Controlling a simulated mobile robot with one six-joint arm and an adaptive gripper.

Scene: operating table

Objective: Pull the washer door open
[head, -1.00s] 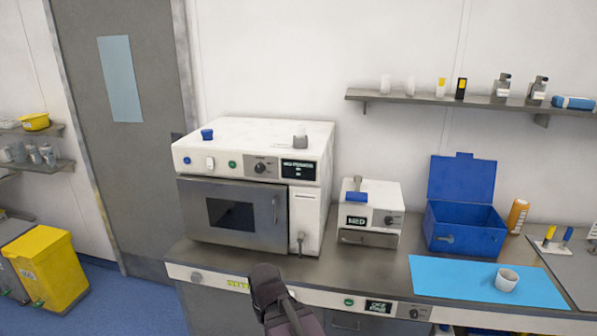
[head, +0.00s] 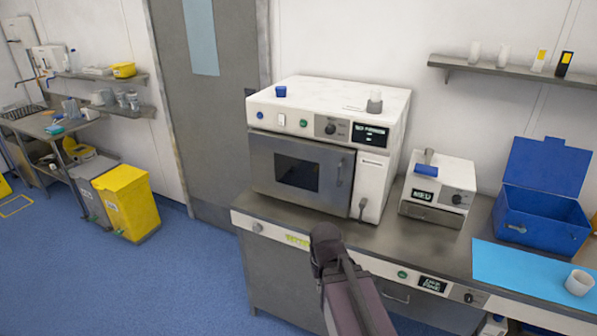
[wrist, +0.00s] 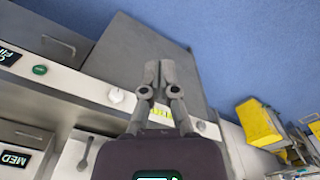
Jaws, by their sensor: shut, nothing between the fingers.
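The box-shaped machine on the counter has a grey front door (head: 298,172) with a dark window and an upright handle (head: 339,172) at its right edge. This door looks shut. Below the counter, a white control strip (head: 262,229) runs above grey fronts (head: 275,275); these also show in the wrist view (wrist: 130,50). I cannot tell which unit is the washer. My gripper (head: 324,234) is in front of the counter edge, below the machine door. In the wrist view its fingers (wrist: 158,70) are together and empty, over the grey front. My forearm hides part of the lower front.
A small white device (head: 437,188) and an open blue box (head: 540,215) stand to the right on the counter. A blue mat (head: 515,265) carries a white cup (head: 579,283).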

